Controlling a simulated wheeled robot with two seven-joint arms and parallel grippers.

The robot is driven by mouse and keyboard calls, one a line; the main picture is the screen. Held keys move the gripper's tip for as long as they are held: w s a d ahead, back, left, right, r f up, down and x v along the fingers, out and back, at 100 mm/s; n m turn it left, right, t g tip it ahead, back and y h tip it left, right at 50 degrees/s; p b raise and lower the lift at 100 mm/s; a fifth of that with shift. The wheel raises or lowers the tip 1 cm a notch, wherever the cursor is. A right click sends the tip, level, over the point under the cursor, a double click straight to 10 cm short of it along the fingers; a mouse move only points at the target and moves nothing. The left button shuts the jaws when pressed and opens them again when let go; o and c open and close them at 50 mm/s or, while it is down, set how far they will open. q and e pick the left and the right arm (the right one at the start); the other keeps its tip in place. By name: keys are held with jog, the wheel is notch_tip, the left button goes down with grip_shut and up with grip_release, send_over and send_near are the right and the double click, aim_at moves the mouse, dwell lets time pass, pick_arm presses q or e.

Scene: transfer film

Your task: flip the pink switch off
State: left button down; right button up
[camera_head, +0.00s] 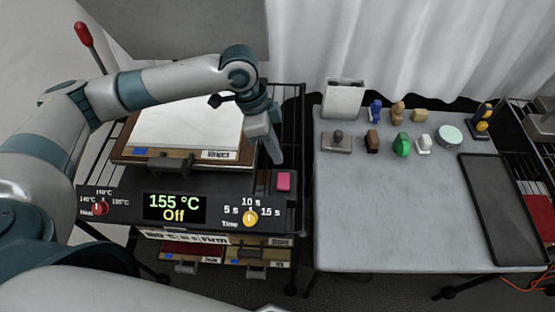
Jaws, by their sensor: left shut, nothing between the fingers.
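The pink switch (284,181) sits at the right end of the black heat press's control panel. The panel's display (174,207) reads "155 °C" and "Off". My left gripper (278,161) reaches down from above, and its fingers are shut and empty. Its tips are just above and behind the pink switch in the picture; I cannot tell whether they touch it. My right gripper is not in view.
A red heat knob (100,208) and a yellow time knob (250,217) are on the same panel. A white sheet (187,124) lies behind it. The grey table (390,220) at right holds several small objects and a dark tray (499,210); its front is clear.

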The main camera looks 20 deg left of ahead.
pick_arm(q)
jog(key=w+b+v, duration=0.1)
jog(key=b+v, duration=0.1)
jog(key=v, duration=0.5)
jog(key=shift+w+a, duration=0.2)
dwell(0.4)
